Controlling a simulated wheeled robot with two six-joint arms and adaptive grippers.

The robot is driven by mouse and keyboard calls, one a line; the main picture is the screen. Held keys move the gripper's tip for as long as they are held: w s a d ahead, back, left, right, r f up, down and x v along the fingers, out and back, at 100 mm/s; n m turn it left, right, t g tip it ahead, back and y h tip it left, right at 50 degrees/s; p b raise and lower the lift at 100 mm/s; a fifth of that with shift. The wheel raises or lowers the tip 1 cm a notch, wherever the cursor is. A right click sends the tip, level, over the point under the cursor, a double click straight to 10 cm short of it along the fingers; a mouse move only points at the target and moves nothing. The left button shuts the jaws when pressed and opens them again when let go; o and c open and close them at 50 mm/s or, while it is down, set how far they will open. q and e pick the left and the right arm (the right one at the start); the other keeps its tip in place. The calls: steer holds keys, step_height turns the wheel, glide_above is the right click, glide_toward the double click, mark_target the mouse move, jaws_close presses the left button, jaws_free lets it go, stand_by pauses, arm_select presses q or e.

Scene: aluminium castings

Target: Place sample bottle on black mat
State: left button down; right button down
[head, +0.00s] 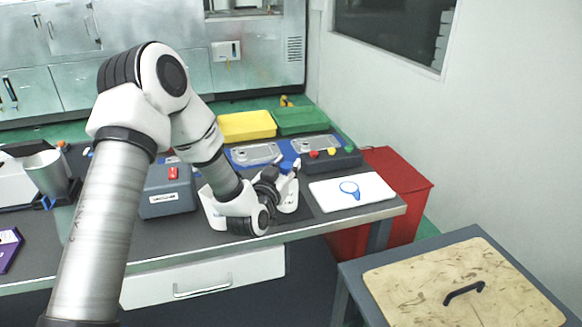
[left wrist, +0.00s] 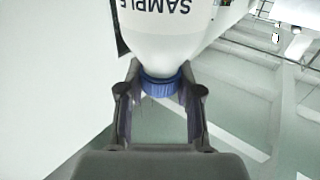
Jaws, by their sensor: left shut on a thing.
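The sample bottle (head: 290,197) is white with a blue cap. In the head view it is upright over the right part of the bench, partly hidden by my left gripper. My left gripper (head: 273,179) is shut on it. In the left wrist view the fingers (left wrist: 160,108) are around the blue cap, and the white bottle body (left wrist: 165,35) with the letters SAMPLE shows beyond them. The black mat (head: 307,208) is a darker patch on the bench beside the bottle, mostly hidden by my arm. I cannot tell whether the bottle's base touches it. My right gripper is not in view.
A white board with a blue ring (head: 372,193) lies right of the bottle. A dark box with coloured buttons (head: 333,161) and grey castings (head: 256,153) on blue stand behind. A grey box (head: 167,196) is left. A red bin (head: 404,172) stands beyond the bench's right end.

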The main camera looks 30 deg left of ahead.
arm_select(q)
steer(key=c, duration=0.8)
jaws_free()
steer(key=shift+s+r, duration=0.1)
steer(key=shift+s, duration=0.1)
